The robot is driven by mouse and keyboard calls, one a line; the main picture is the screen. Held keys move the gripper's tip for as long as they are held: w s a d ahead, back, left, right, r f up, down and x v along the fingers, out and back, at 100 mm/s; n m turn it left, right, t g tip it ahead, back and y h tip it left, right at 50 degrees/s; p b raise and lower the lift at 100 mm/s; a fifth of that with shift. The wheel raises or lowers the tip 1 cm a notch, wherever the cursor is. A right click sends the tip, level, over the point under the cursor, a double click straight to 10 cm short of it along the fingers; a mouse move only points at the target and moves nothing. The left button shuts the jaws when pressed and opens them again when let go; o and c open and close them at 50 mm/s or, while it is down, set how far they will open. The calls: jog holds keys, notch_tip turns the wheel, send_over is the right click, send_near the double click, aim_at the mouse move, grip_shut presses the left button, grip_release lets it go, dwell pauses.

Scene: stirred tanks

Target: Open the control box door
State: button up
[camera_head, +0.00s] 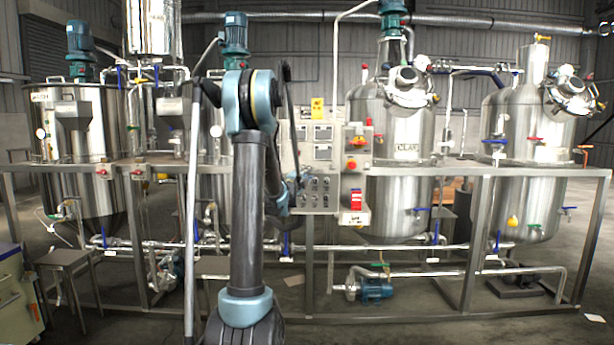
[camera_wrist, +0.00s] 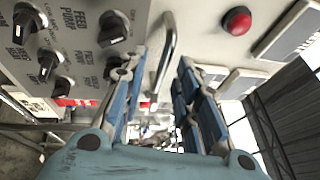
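The control box (camera_head: 323,160) is a pale grey panel in the middle of the head view, right of my arm. Its door looks shut and faces me. In the wrist view, the door surface (camera_wrist: 205,38) fills the top, and a curved metal handle (camera_wrist: 168,45) stands out from it. My gripper (camera_wrist: 160,64) is open, with one blue finger on each side of the handle's line. Contact between fingers and handle cannot be told. In the head view my gripper is largely hidden behind my arm.
Several black knobs (camera_wrist: 115,28) sit left of the handle, close to my left finger. A red button (camera_wrist: 237,20) is to the right. A smaller box with red buttons (camera_head: 356,150) adjoins the control box. Steel tanks (camera_head: 400,190) stand behind the frame rail (camera_head: 480,171).

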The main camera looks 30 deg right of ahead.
jog(key=shift+w+d+r, duration=0.15)
jog(key=shift+w+d, duration=0.25)
jog(key=shift+d, duration=0.2)
jog(key=shift+c, duration=0.3)
grip_shut()
jog(key=shift+s, duration=0.1)
